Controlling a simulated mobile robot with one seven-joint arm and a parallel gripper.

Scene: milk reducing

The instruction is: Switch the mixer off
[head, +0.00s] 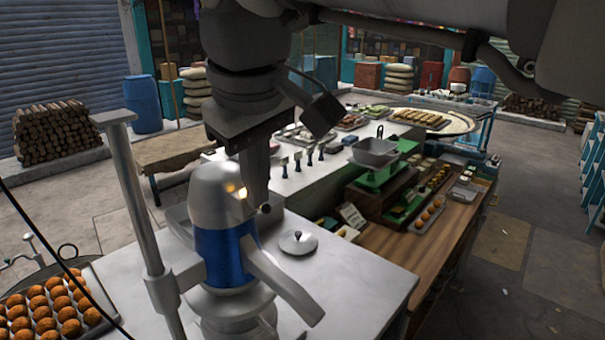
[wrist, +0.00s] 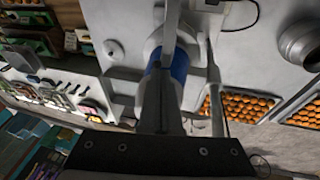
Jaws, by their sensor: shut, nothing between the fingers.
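The mixer (head: 222,255) is a silver machine with a blue band, standing on the grey counter at the front in the head view. An orange-yellow light glows on its upper part. A small dark round knob (head: 265,209) shows at its right side. My gripper (head: 258,200) is shut and empty, pointing down right beside the mixer's top; its tips are partly hidden behind the mixer. In the wrist view my gripper (wrist: 164,78) lies in front of the mixer's blue band (wrist: 179,66) and hides part of it. I cannot tell whether it touches the mixer.
A metal lid (head: 298,242) lies on the counter to the right of the mixer. A metal post (head: 140,205) stands close on the left, with a tray of round orange sweets (head: 45,308) beyond it. A pot (head: 374,153) and trays stand farther back.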

